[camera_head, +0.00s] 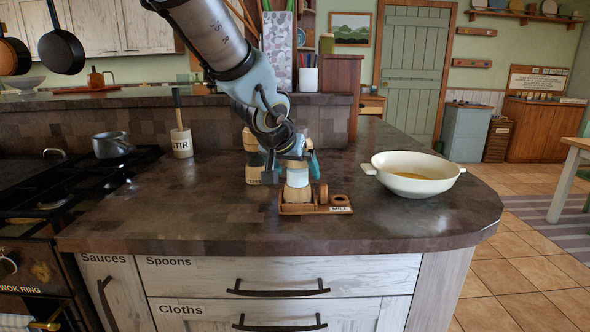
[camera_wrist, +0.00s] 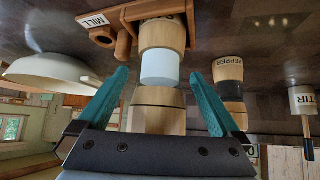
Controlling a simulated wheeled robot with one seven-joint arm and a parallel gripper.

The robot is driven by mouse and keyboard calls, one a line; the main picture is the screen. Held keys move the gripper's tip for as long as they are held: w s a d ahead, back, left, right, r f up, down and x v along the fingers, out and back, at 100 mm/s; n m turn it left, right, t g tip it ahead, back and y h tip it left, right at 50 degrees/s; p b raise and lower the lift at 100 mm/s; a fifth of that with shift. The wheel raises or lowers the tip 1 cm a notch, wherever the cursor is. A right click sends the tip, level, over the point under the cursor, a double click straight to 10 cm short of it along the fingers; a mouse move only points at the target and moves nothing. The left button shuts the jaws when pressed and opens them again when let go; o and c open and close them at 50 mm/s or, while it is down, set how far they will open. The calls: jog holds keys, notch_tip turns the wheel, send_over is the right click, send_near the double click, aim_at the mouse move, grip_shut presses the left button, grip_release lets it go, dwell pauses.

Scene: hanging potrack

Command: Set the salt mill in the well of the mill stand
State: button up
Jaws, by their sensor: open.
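The salt mill (camera_head: 297,187) is pale wood with a white band. It stands upright at the left end of the brown wooden mill stand (camera_head: 290,210), which carries a MILL label. How deep its base sits in the well is hidden. My gripper (camera_head: 296,163) is above it, pointing down. In the wrist view, my gripper (camera_wrist: 158,75) is open, one teal finger on each side of the salt mill (camera_wrist: 160,68), with gaps showing between the fingers and the mill. The mill stand (camera_wrist: 125,38) lies beyond the fingertips, around the mill's base.
The pepper mill (camera_wrist: 228,70) stands close behind the stand, also seen in the head view (camera_head: 252,165). A white bowl (camera_head: 418,186) with yellow contents is to the right. A STIR crock (camera_head: 181,143) and a stove with a pot (camera_head: 112,145) are left. The counter's front is clear.

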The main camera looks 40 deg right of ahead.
jog(key=shift+p+v, duration=0.3)
jog(key=shift+v, duration=3.2)
